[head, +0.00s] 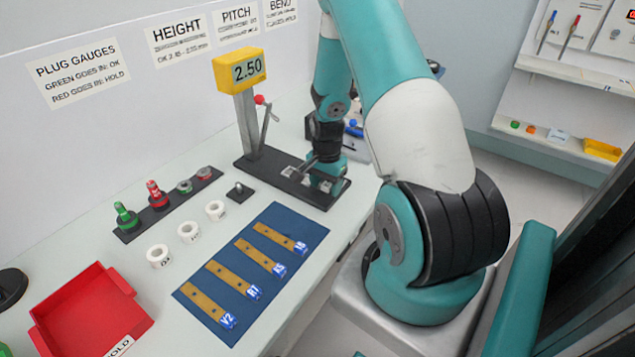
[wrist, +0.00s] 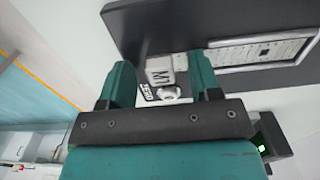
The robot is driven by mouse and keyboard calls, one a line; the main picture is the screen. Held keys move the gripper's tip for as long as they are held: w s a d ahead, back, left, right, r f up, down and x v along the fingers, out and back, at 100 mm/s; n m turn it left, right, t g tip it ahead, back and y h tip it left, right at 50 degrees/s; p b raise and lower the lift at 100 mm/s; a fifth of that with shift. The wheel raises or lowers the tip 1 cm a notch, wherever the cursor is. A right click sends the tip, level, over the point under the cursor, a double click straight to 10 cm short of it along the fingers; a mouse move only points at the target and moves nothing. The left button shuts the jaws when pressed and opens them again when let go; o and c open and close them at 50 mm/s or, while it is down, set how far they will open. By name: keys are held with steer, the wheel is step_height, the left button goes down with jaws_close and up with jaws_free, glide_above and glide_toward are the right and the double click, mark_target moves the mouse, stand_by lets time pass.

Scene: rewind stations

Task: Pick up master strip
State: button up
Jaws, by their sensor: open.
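In the head view my gripper (head: 322,178) is low over the right end of the height gauge's black base (head: 270,178), and the strip is mostly hidden there.
The height gauge's yellow display (head: 240,69) reads 2.50, with a red-knobbed lever beside my arm. A blue mat (head: 230,285) holds several labelled brass strips. Plug gauges on a black rack (head: 128,236), white rings and a red HOLD tray (head: 90,310) are further left.

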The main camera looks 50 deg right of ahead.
steer(key=shift+c, duration=0.2)
steer(key=c, duration=1)
steer(key=shift+o, duration=0.2)
